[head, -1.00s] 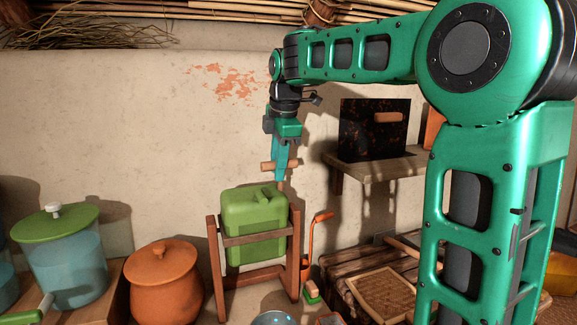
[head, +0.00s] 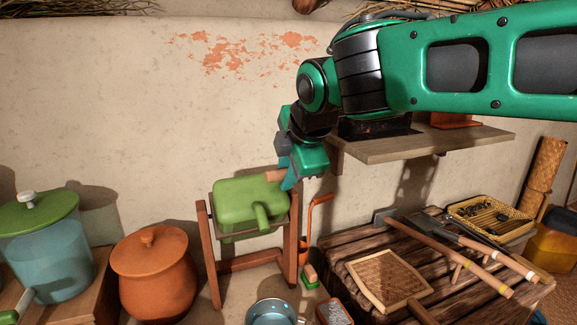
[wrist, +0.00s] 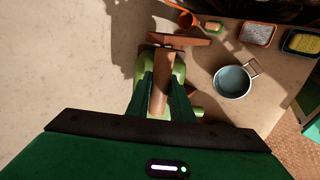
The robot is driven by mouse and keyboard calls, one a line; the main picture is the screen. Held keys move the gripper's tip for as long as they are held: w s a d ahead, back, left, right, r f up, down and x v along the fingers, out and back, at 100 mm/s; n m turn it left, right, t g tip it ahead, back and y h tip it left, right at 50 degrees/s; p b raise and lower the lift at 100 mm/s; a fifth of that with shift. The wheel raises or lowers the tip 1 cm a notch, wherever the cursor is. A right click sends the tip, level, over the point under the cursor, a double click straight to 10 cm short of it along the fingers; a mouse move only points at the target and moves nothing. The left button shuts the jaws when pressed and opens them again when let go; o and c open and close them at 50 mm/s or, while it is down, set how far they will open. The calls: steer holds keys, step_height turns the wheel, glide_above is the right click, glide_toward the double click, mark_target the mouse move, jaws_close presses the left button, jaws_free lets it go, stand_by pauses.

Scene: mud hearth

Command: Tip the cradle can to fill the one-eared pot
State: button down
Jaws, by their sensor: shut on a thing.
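The one-eared pot (head: 272,314), blue-grey and round, stands below and in front of the can, cut by the lower edge. The whole pot with its single ear shows in the wrist view (wrist: 232,82). I see no clear stream from the spout.
A lidded clay pot (head: 155,270) and a blue vessel with a green lid (head: 45,240) stand left. A slatted wooden table (head: 340,275) with a woven tray and tools is right. An orange ladle (head: 310,225) stands beside the cradle. A wall shelf (head: 430,145) is behind my arm.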

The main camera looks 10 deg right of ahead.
steer(key=shift+s+d+f, duration=0.1)
steer(key=shift+s+f, duration=0.25)
steer(key=c, duration=1.5)
jaws_free()
steer(key=shift+c, duration=0.2)
steer(key=a+v, duration=0.1)
steer(key=v, duration=0.9)
steer(key=shift+d+r, duration=0.35)
steer(key=shift+d, duration=0.15)
steer(key=shift+s, duration=0.15)
